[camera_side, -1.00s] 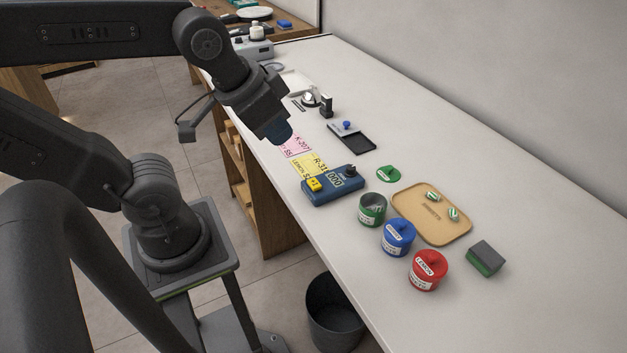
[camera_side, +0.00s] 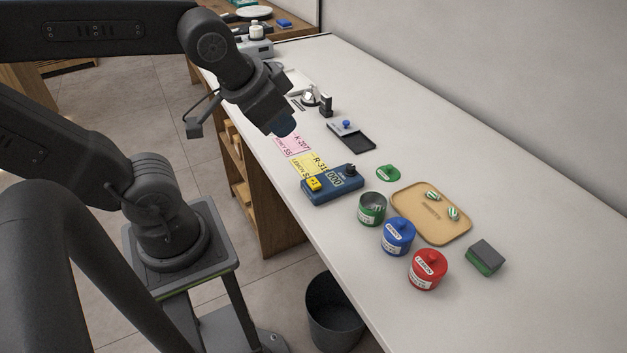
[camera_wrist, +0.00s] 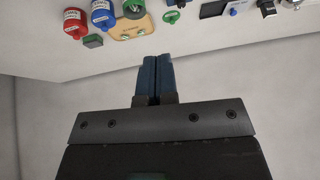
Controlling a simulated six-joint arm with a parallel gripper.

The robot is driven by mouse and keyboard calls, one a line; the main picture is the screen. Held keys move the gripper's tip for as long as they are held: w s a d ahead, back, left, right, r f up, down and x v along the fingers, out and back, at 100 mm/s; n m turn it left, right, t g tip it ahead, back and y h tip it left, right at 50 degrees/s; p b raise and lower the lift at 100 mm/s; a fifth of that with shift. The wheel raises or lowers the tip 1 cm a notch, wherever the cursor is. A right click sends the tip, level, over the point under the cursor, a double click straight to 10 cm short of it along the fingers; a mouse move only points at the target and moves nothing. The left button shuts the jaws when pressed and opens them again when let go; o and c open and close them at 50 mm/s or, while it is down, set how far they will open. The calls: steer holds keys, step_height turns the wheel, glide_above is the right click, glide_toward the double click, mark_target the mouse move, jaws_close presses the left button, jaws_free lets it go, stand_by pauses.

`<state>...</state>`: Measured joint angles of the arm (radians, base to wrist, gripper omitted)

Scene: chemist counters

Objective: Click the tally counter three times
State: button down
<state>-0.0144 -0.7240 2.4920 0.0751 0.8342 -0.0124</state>
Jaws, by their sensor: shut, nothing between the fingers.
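The tally counter (camera_side: 333,187) is a dark blue box on the counter, with a yellow button (camera_side: 315,184) at its left end, a black knob at its right end and a display reading 000. A small part of the blue box shows at the top edge of the wrist view. My gripper (camera_side: 283,129) is above the counter, up and to the left of the tally counter in the side view, and does not touch it. In the wrist view its blue fingers (camera_wrist: 154,78) are together and empty.
An open green tin (camera_side: 372,210), a blue tin (camera_side: 397,237) and a red tin (camera_side: 428,271) stand nearer. A tan tray (camera_side: 432,228) holds striped sweets. Pink (camera_side: 294,143) and yellow (camera_side: 314,163) labels lie behind the tally counter.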

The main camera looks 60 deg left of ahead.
steer(key=w+a+r+m+t+y, duration=0.1)
steer(key=w+a+m+t, duration=0.65)
steer(key=w, duration=0.55)
steer(key=m+g+h, duration=0.9)
steer(key=m, duration=0.3)
glide_above(312, 183)
step_height(312, 183, down, 10)
steer(key=shift+f+t, duration=0.1)
steer(key=shift+t, duration=0.15)
steer(key=shift+f, duration=4.4)
steer(key=shift+f, duration=0.1)
